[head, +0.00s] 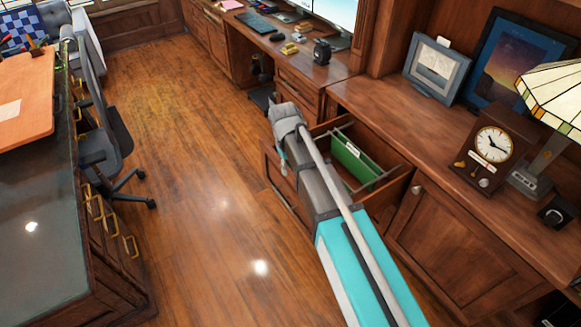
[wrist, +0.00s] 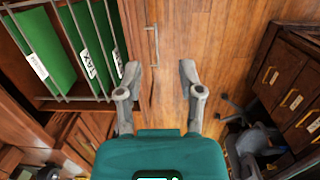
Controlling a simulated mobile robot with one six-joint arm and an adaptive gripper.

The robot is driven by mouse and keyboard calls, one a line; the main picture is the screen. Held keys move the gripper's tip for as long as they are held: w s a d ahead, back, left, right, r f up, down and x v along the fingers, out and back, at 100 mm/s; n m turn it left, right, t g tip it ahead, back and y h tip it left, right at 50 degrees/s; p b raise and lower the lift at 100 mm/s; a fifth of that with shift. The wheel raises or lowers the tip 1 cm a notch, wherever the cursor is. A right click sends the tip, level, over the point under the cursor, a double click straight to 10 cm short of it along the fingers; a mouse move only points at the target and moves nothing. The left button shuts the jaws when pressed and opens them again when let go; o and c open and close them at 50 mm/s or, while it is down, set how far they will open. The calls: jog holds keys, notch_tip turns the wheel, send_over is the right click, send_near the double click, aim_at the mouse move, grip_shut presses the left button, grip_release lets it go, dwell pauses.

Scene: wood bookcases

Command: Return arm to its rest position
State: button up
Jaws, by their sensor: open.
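My gripper (wrist: 160,78) is open, with nothing between its two fingers in the wrist view. Its fingertips point toward the front of a pulled-out wooden drawer, whose metal handle (wrist: 153,45) shows just beyond and between them. I cannot tell how far the handle is from the fingers. In the head view my arm (head: 318,180) reaches out over the open drawer (head: 397,181) and hides part of it; the gripper is mostly hidden at its far end. Green files (head: 352,158) hang in the drawer and also show in the wrist view (wrist: 45,45).
The right counter holds a clock (head: 494,145), a lamp (head: 560,95) and framed pictures (head: 437,64). A closed cabinet door (head: 450,240) stands beside the drawer. An office chair (head: 95,130) and a desk (head: 50,240) are at left. The wood floor (head: 190,150) between is clear.

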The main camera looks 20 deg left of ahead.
dwell(0.4)
jog(key=s+d+m, duration=0.2)
jog(key=d+m, duration=0.1)
jog(key=d, duration=0.9)
jog(key=s+d+r+m+p, duration=0.1)
jog(key=s+d+m, duration=0.1)
jog(key=d, duration=1)
jog(key=s+d+r+m+y+p, duration=0.1)
jog(key=d+m, duration=0.3)
jog(key=d, duration=0.8)
jog(key=shift+s+d+r+m+t, duration=0.2)
jog(key=shift+s+d+m+t, duration=0.1)
jog(key=shift+s+m, duration=0.15)
